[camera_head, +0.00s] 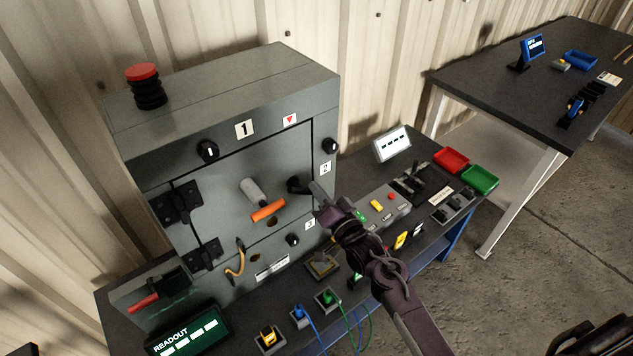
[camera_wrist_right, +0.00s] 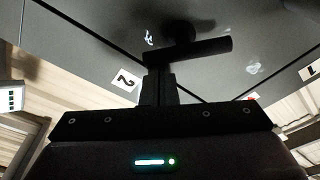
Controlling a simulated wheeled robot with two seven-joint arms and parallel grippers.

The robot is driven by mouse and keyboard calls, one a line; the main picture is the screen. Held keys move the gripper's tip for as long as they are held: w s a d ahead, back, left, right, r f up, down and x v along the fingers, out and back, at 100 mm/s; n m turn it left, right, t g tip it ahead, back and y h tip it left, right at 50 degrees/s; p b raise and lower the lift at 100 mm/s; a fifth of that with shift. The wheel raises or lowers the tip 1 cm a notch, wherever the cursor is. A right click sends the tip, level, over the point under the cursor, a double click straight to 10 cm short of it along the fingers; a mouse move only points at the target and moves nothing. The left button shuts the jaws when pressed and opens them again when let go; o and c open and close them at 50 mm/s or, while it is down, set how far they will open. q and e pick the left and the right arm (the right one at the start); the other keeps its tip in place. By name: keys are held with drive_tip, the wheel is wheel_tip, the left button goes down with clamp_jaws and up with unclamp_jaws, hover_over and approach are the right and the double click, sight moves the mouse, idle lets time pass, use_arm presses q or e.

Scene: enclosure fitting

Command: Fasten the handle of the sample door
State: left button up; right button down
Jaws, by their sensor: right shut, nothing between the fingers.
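The grey sample door (camera_head: 222,205) is on the front of the grey enclosure, with black hinges on its left; it looks shut. A black handle (camera_head: 297,186) sits near the door's right edge; in the right wrist view the black handle (camera_wrist_right: 200,49) shows as a bar on a round base. My right gripper (camera_head: 318,196) is shut and empty, just right of the handle. In the wrist view its fingers (camera_wrist_right: 158,85) end at or very near the bar; I cannot tell whether they touch. My left gripper is not in view.
Black knobs (camera_head: 207,150) sit around the door. A grey cylinder (camera_head: 253,190) and an orange bar (camera_head: 268,210) stick out from its middle. A control panel (camera_head: 385,208), red tray (camera_head: 451,159) and green tray (camera_head: 480,179) lie to the right. Cabled plugs (camera_head: 328,298) stand in front.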

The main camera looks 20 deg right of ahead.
drive_tip(key=m, duration=0.2)
drive_tip(key=f+m+p, duration=0.1)
drive_tip(key=m, duration=0.1)
drive_tip(key=a+m+p, duration=0.1)
drive_tip(key=m, duration=0.1)
drive_tip(key=shift+s+f+m+h, duration=0.15)
drive_tip(key=shift+f+m+h, duration=0.15)
drive_tip(key=shift+f+h, duration=0.1)
drive_tip(key=shift+s+a+f, duration=0.1)
drive_tip(key=shift+a+f, duration=0.1)
drive_tip(key=shift+d, duration=0.1)
idle(0.5)
